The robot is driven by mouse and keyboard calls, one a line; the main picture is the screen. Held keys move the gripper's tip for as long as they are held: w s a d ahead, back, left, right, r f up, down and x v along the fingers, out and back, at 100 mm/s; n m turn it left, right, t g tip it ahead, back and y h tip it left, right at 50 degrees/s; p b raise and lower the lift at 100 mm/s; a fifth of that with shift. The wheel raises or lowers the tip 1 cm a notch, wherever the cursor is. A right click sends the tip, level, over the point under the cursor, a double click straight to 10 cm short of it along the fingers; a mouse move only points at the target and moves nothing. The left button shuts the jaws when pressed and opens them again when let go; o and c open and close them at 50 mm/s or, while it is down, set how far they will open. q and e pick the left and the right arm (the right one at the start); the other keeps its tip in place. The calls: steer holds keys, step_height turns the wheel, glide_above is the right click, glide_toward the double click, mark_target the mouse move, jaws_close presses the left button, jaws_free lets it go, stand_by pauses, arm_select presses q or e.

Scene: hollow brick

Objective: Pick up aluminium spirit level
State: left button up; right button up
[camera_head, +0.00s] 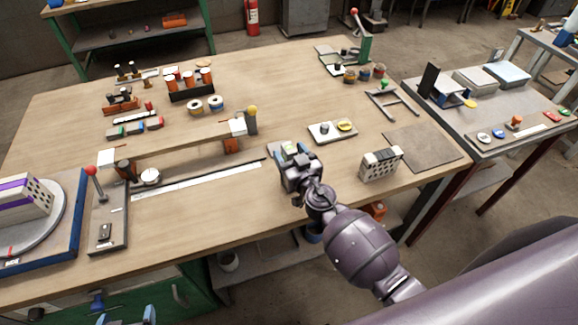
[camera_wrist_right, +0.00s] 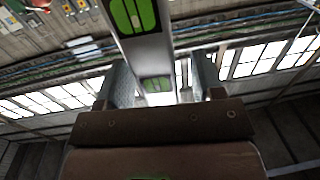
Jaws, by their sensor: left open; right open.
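The aluminium spirit level (camera_wrist_right: 150,50) shows in the right wrist view as a pale metal bar with bright green vial windows. It runs from the top edge down toward the space between the fingers of my right gripper (camera_wrist_right: 163,85). These fingers stand apart on either side of the bar; contact is not clear. In the head view my right gripper (camera_head: 291,165) is low over the middle of the bench and hides most of what is beneath it. A small green patch shows just behind it. My left gripper (camera_head: 126,318) is open and empty at the bottom edge, clear of the bench top.
On the wooden bench (camera_head: 215,215), a perforated block (camera_head: 381,163) and a dark mat (camera_head: 423,147) are right of my right gripper. A small tray (camera_head: 332,132) lies behind it. A long white ruler (camera_head: 195,182) lies to its left. The bench's front middle is clear.

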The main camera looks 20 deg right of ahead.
steer(key=shift+w, duration=0.35)
jaws_close()
steer(key=shift+r, duration=0.15)
